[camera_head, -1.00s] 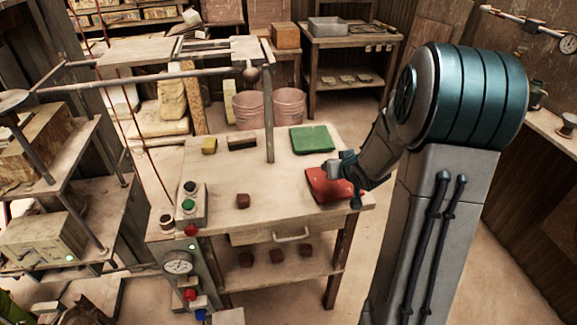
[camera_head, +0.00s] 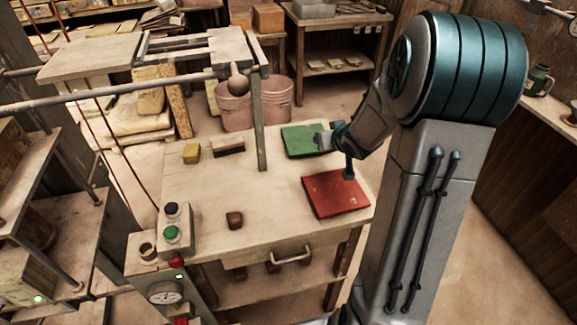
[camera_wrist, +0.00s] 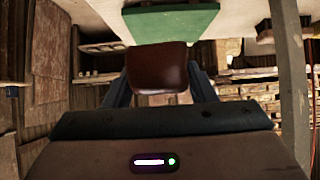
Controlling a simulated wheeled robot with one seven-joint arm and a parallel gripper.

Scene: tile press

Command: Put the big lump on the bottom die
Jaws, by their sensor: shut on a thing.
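A dark reddish-brown lump (camera_wrist: 160,72) sits between the two fingers of my gripper (camera_wrist: 160,88) in the wrist view. In the head view my gripper (camera_head: 335,156) is above the table between the red mat and the green mat; the held lump cannot be made out there. A smaller-looking dark red lump (camera_head: 234,220) lies alone on the table's front left part. I cannot tell which part is the bottom die.
The wooden table (camera_head: 190,235) carries a red mat (camera_head: 330,197), a green mat (camera_head: 298,139) and a yellow block (camera_head: 191,153). A post (camera_head: 260,130) and overhead frame (camera_head: 190,45) stand at its back left. A button box (camera_head: 172,225) is at the left.

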